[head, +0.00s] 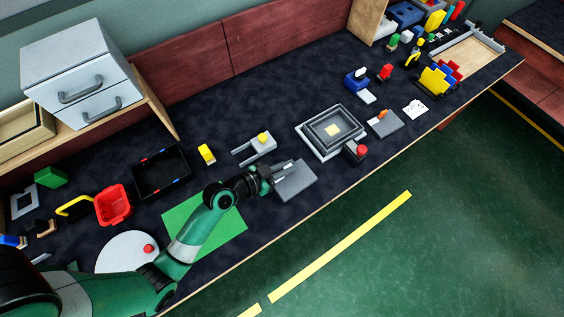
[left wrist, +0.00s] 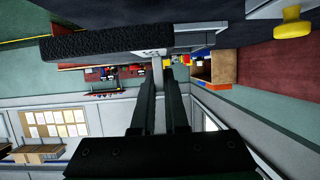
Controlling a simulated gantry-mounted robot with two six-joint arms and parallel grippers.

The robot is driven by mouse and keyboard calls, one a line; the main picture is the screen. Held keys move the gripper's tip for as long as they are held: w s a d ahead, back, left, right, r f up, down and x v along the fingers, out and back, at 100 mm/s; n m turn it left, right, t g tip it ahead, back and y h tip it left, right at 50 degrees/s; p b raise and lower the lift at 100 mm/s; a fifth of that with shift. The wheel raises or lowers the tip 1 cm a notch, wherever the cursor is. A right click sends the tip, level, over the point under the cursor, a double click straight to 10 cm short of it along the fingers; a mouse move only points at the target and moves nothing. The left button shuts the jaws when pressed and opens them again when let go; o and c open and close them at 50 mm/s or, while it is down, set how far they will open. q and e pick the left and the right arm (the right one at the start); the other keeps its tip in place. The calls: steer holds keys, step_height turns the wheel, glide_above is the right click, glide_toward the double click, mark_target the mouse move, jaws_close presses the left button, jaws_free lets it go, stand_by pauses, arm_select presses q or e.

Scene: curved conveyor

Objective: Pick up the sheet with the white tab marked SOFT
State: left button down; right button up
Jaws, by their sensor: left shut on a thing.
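A grey square sheet (head: 298,186) is at the front middle of the bench in the head view. My left gripper (head: 283,172) is at its upper left edge, shut on a small pale tab. The tab (left wrist: 158,72) shows between the two dark fingers in the left wrist view. No SOFT marking can be read on it. Whether the sheet rests on the bench or is slightly raised I cannot tell. My right gripper is not in view.
A green sheet (head: 230,223) lies partly under my left arm. A grey block with a yellow knob (head: 262,143) stands behind the gripper. A stepped grey tray (head: 311,139) and a red button (head: 361,150) are to the right. The bench's front edge (head: 330,192) is close.

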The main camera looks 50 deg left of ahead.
mark_target(294, 177)
arm_select(q)
steer(key=d+r, duration=0.1)
steer(key=d+r+p, duration=0.1)
steer(key=r, duration=0.2)
steer(key=shift+d+r+p, duration=0.15)
steer(key=shift+d+p, duration=0.25)
steer(key=d+r+p, duration=0.2)
steer(key=d, duration=0.6)
steer(key=shift+d+r, duration=0.3)
steer(key=shift+d, duration=0.05)
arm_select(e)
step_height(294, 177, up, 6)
